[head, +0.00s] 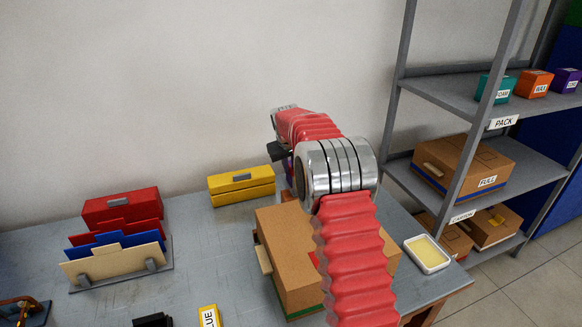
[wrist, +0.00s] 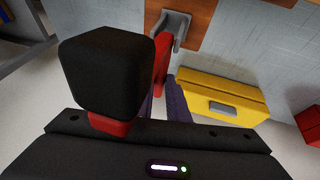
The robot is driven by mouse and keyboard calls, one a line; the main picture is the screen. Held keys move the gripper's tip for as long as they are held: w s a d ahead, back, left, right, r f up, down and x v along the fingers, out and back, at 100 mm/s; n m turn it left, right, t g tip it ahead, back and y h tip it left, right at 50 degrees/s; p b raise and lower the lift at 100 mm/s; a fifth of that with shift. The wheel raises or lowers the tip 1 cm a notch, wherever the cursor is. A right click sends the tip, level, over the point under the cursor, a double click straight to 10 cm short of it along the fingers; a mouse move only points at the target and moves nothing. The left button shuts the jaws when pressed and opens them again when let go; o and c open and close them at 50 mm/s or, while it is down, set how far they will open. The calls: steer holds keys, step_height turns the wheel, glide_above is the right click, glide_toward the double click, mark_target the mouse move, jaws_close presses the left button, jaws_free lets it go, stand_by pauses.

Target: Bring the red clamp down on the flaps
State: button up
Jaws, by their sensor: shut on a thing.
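My gripper (wrist: 160,104) has purple fingers and is shut on the red clamp; the exact contact is partly hidden. In the head view my gripper (head: 281,155) is beyond the brown carton (head: 288,270).
A yellow box (head: 240,187) stands on the bench at the back. A red box and upright folders (head: 115,262) stand left. A white tray (head: 427,254) lies right of the carton. A shelf rack (head: 455,90) with boxes rises at right.

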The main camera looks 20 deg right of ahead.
jaws_close()
